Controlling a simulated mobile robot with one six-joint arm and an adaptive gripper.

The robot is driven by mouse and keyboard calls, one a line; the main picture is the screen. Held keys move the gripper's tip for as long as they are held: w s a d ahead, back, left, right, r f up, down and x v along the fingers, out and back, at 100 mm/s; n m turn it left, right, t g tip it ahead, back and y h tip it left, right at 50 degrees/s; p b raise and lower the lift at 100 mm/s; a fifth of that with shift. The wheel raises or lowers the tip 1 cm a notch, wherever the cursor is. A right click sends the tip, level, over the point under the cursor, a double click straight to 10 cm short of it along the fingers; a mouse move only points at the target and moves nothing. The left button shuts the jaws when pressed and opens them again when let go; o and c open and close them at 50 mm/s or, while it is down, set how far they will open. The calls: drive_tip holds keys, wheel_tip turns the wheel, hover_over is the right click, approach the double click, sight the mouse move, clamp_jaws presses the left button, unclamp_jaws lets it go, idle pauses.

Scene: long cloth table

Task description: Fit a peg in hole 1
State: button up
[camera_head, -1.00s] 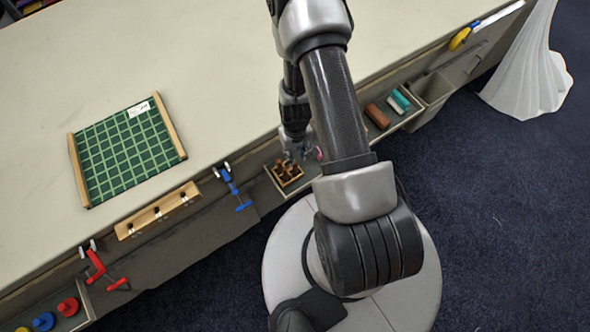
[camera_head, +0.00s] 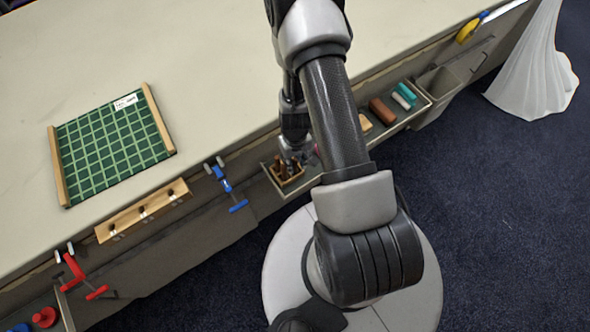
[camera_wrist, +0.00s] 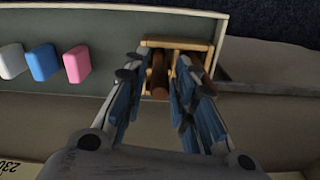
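A wooden rail (camera_head: 143,210) with several dark holes sits along the table's front side; no hole number is readable. A small wooden box (camera_head: 285,180) holds upright brown pegs below the table edge. In the wrist view the box (camera_wrist: 208,57) lies ahead, with a brown peg (camera_wrist: 160,72) between my fingers. My gripper (camera_wrist: 157,80) is open, its blue-padded fingers on both sides of that peg; contact cannot be told. In the head view my gripper (camera_head: 291,163) is at the box, partly hiding the pegs.
A green gridded board (camera_head: 112,145) lies on the table. Blue (camera_head: 226,187) and red (camera_head: 80,277) clamps hang on the front edge. A tray of coloured blocks (camera_head: 428,101) is to the right. Pink (camera_wrist: 77,64) and blue (camera_wrist: 43,62) blocks are left of the box.

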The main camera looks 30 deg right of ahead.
drive_tip(key=shift+f, duration=0.1)
clamp_jaws()
idle(0.4)
wheel_tip(320, 180, up, 11)
drive_tip(key=p, duration=0.9)
drive_tip(key=shift+w, duration=0.1)
wheel_tip(320, 180, up, 9)
drive_tip(key=p, duration=0.1)
drive_tip(key=shift+p, duration=0.35)
